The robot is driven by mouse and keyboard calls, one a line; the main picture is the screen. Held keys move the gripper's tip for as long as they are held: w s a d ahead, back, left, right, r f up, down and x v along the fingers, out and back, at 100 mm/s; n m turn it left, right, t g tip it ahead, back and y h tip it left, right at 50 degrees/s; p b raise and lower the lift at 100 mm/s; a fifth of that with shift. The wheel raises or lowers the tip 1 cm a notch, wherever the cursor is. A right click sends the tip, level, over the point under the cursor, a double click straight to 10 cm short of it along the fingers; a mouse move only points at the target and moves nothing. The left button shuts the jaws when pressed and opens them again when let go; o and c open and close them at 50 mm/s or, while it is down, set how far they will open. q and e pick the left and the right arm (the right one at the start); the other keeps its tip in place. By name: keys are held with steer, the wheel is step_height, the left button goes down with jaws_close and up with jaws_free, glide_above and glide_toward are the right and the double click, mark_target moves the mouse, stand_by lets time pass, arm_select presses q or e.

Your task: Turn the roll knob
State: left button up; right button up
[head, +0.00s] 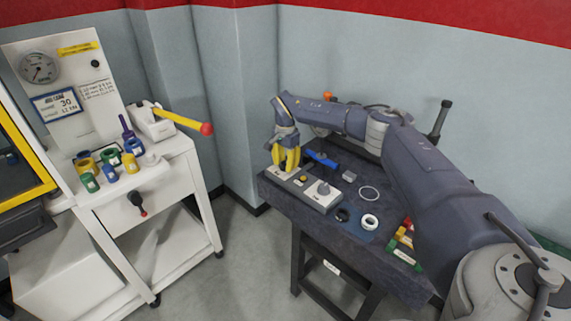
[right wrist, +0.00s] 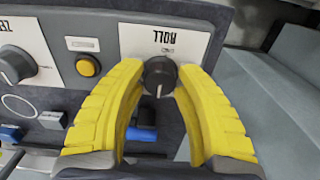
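The roll knob (right wrist: 160,76) is a dark round knob with a pale pointer line, under the ROLL label on a grey-white control box (head: 316,200). In the right wrist view its pointer line runs toward the bottom of the picture. My right gripper (right wrist: 160,78) has its two yellow fingers on either side of the knob, and they appear to be against it. In the head view the right gripper (head: 287,168) points down at the left end of the box, and its fingers hide the knob. My left gripper is not in view.
The box also has a yellow-orange button (right wrist: 88,66) and a second knob (right wrist: 14,66). Blue fittings (head: 322,159), rings (head: 369,221) and coloured blocks (head: 405,235) lie on the dark table (head: 380,200). A white cart (head: 150,180) stands at left.

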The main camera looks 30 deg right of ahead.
jaws_close()
